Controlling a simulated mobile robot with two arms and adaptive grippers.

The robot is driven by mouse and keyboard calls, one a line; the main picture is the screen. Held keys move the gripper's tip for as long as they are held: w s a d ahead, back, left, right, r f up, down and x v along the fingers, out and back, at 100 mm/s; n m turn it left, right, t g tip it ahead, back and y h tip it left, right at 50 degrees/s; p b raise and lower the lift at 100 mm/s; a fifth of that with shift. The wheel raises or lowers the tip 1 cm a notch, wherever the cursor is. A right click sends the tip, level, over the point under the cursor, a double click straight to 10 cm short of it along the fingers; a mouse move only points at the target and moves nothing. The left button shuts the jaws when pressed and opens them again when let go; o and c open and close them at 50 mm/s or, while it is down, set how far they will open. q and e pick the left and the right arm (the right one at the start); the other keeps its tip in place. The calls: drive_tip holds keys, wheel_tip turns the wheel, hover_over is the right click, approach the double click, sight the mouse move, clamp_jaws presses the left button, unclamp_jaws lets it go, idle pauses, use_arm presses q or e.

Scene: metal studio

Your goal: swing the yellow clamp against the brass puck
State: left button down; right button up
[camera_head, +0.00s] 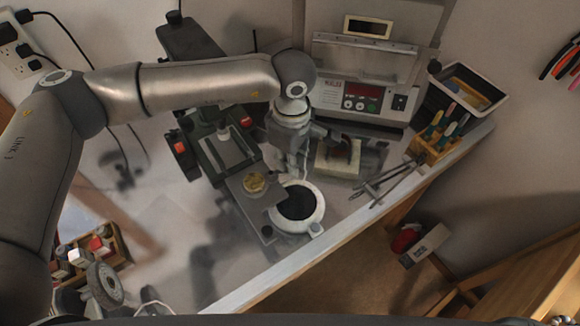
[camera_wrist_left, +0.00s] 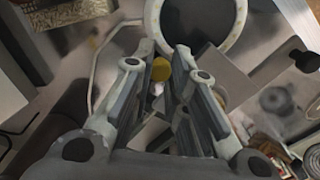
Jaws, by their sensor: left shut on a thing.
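The brass puck (camera_head: 254,182) is a round gold disc lying on a grey plate in the head view. My left gripper (camera_head: 297,172) points down just right of it, above the near bench area. In the left wrist view the left gripper (camera_wrist_left: 166,62) has its two fingers close together around a small yellow piece (camera_wrist_left: 161,70), which I take to be part of the yellow clamp. The fingers hide most of the clamp, and it cannot be made out in the head view. My right gripper is not in view.
A white ring with a dark centre (camera_head: 297,229) stands just in front of the gripper. A control box (camera_head: 350,98) is behind, with a tool holder (camera_head: 436,148) and a black bin (camera_head: 490,92) at right. The bench's front edge (camera_head: 350,235) runs close by.

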use_arm(q)
drive_tip(key=m+b, duration=0.1)
drive_tip(key=b, duration=0.2)
drive_tip(key=s+m+b, duration=0.1)
drive_tip(key=m+b, duration=0.1)
drive_tip(key=b, duration=0.1)
drive_tip(key=s+m+b, duration=0.1)
drive_tip(key=m+b, duration=0.1)
drive_tip(key=b, duration=0.1)
drive_tip(key=shift+f, duration=0.25)
drive_tip(key=shift+s+a+r+m+b, duration=0.1)
drive_tip(key=shift+s+r+m+b, duration=0.1)
drive_tip(key=shift+m+b, duration=0.4)
drive_tip(key=shift+s+a+r+m+b, duration=0.1)
drive_tip(key=shift+s+m+b, duration=0.1)
drive_tip(key=shift+m+b, duration=0.4)
drive_tip(key=c, duration=1.4)
unclamp_jaws()
drive_tip(key=shift+o, duration=0.2)
wheel_tip(320, 180, up, 12)
